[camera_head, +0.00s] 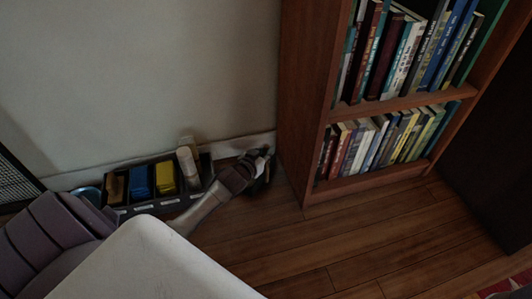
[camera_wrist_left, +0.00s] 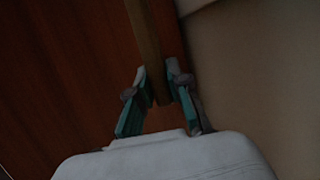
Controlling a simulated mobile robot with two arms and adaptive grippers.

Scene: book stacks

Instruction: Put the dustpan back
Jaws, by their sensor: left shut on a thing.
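My left gripper (camera_head: 262,165) is low beside the left side of the bookcase, close to the wall. In the left wrist view its teal fingers (camera_wrist_left: 160,92) are shut on a narrow brown bar (camera_wrist_left: 146,40), which looks like the dustpan's handle. The bar runs up out of the picture from between the fingertips. The dustpan's pan is not clearly seen; the area around the fingers is dark in the head view. My right gripper is not in view.
A black divided tray (camera_head: 150,207) stands along the wall with brown, blue and yellow things and a pale bottle (camera_head: 188,166). The wooden bookcase (camera_head: 300,110) full of books stands right of the gripper. The wood floor (camera_head: 320,240) in front is clear.

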